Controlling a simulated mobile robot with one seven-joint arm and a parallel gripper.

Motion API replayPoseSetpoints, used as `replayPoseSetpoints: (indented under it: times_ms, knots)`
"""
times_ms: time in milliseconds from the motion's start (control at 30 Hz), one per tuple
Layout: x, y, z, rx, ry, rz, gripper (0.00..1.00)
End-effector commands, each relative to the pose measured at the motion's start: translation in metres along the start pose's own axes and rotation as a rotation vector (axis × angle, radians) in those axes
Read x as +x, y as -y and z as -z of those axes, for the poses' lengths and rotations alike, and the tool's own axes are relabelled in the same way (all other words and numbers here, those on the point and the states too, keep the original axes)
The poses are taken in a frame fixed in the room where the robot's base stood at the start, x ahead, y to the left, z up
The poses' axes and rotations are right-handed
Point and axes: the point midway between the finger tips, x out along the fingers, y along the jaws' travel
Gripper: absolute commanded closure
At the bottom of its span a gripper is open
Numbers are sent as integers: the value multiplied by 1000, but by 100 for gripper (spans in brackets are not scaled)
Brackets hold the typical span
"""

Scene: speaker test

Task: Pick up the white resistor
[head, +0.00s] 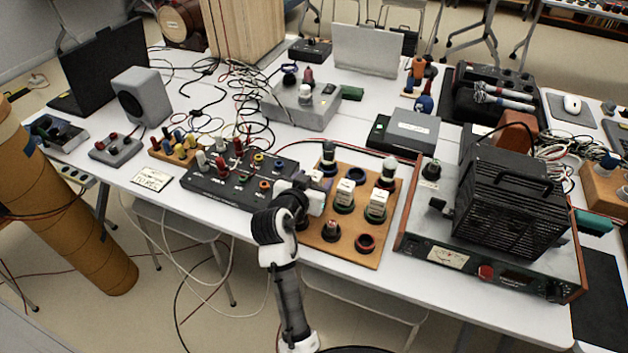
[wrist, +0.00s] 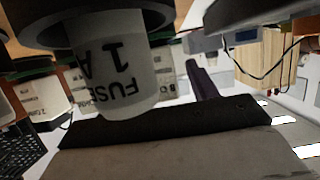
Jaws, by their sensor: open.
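Several white labelled blocks stand in round dark sockets on a wooden board in the head view, among them a front middle one (head: 345,191), a front right one (head: 377,205) and a back right one (head: 388,170). I cannot tell which is the white resistor. My gripper (head: 314,198) is open at the left part of the board. In the wrist view, which looks upside down, a white cylinder marked "FUSE 1 A" (wrist: 118,75) is very close, beside a dark finger pad. More white labelled pieces (wrist: 42,98) show behind it. Whether the pad touches the cylinder is unclear.
The wooden board (head: 340,248) also bears a red ring-shaped socket (head: 365,243). A black terminal box (head: 215,192) is close on the left. A large instrument with a black ribbed unit (head: 510,205) stands right of the board. Loose cables lie behind.

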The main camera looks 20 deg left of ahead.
Motion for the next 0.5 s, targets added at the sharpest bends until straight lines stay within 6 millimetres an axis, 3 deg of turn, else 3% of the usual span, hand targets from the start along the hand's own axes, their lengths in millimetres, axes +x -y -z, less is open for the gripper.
replayPoseSetpoints:
  times_ms: [300,500]
  knots:
    - [6,0,0,1,0,1,43]
    - [6,0,0,1,0,1,69]
